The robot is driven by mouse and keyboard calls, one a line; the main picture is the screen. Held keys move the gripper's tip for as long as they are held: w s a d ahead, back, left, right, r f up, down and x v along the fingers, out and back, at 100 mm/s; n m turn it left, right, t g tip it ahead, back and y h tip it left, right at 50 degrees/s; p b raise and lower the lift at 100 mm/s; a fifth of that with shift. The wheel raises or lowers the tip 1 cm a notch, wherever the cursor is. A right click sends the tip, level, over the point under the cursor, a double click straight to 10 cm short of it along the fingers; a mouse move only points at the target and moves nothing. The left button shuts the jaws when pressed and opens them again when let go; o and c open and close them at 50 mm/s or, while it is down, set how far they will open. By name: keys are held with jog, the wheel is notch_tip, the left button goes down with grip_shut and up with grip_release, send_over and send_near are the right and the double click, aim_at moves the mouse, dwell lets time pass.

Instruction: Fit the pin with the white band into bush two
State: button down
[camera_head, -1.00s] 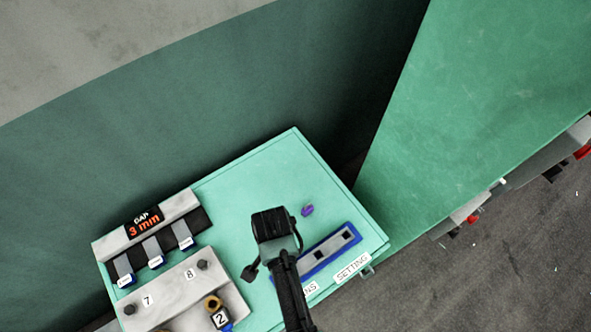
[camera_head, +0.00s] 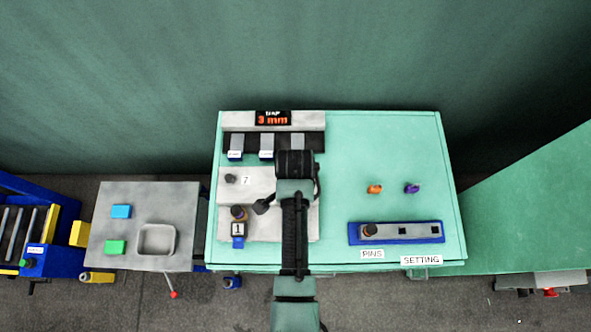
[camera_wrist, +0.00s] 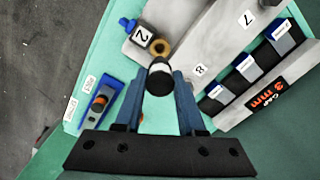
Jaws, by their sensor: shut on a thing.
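My gripper (camera_wrist: 166,82) is shut on a dark pin (camera_wrist: 160,75) with a pale white band, in the wrist view.
A blue pin rack (camera_head: 420,239) stands at the right, with one orange-banded pin (camera_head: 369,230) in it and empty square holes. Orange (camera_head: 374,188) and purple (camera_head: 412,188) small pieces lie behind it. The number 1 label (camera_head: 238,229) marks bush one (camera_head: 238,212). The green table's right half is mostly clear.

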jog(key=shift+r, duration=0.15)
jog(key=shift+f+b, duration=2)
jog(key=shift+f, duration=1)
jog(key=shift+f+b, duration=1.2)
jog(key=shift+f, duration=1.05)
jog(key=shift+c, duration=2.1)
grip_release()
jog(key=shift+r, duration=0.1)
notch_tip(320, 180, up, 13)
jog(key=shift+f+b, duration=0.1)
jog(key=shift+b, duration=0.55)
